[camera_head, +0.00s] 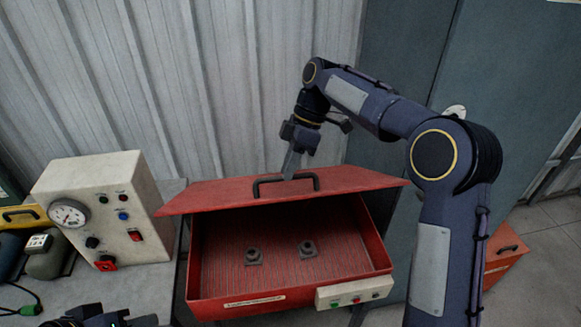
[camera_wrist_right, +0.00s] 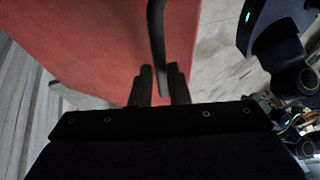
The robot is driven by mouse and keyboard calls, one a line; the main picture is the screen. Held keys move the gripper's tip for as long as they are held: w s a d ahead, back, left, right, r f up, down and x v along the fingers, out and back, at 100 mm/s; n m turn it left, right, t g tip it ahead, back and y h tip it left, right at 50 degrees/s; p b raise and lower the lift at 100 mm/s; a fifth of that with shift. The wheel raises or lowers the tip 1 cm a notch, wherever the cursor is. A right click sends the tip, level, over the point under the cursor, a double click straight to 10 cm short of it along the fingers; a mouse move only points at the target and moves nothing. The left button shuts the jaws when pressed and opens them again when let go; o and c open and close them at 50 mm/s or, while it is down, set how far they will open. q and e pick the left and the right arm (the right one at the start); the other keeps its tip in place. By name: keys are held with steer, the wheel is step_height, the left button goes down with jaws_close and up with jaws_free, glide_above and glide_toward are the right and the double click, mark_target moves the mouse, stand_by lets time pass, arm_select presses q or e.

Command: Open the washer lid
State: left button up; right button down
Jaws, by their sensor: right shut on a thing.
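The red washer (camera_head: 196,283) is a box with its red lid (camera_head: 225,194) raised and tilted up at the back, so the inside shows. A dark handle (camera_head: 316,182) sits on the lid. My right gripper (camera_head: 290,174) is shut on this handle from above. In the right wrist view the handle (camera_wrist_right: 157,45) runs between the gripper's fingers (camera_wrist_right: 160,88), with the red lid (camera_wrist_right: 85,35) beside it. Inside the washer are two grey fittings (camera_head: 254,256) on a striped floor. Part of my left gripper (camera_head: 100,318) shows at the bottom left; its fingertips are not clear.
A pale control box (camera_head: 105,215) with a gauge and buttons stands on a grey table (camera_head: 120,288) left of the washer. A corrugated wall (camera_head: 200,90) is close behind. A small panel with buttons (camera_head: 353,291) is on the washer's front right. An orange box (camera_head: 500,256) stands at the right.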

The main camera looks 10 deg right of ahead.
arm_select(q)
steer(key=shift+f, duration=0.1)
steer(key=c, duration=0.7)
steer(key=shift+d+n+g, duration=0.1)
steer(key=shift+n+g, duration=0.2)
jaws_close()
steer(key=w+f+n+g+h, duration=0.1)
steer(key=w+f+n+h, duration=0.3)
steer(key=w+n+h, duration=0.65)
steer(key=w+f+n+g+h, duration=0.1)
steer(key=w+f+n+h, duration=0.45)
steer(key=n, duration=0.85)
steer(key=w+d+r, duration=0.6)
steer(key=d, duration=0.4)
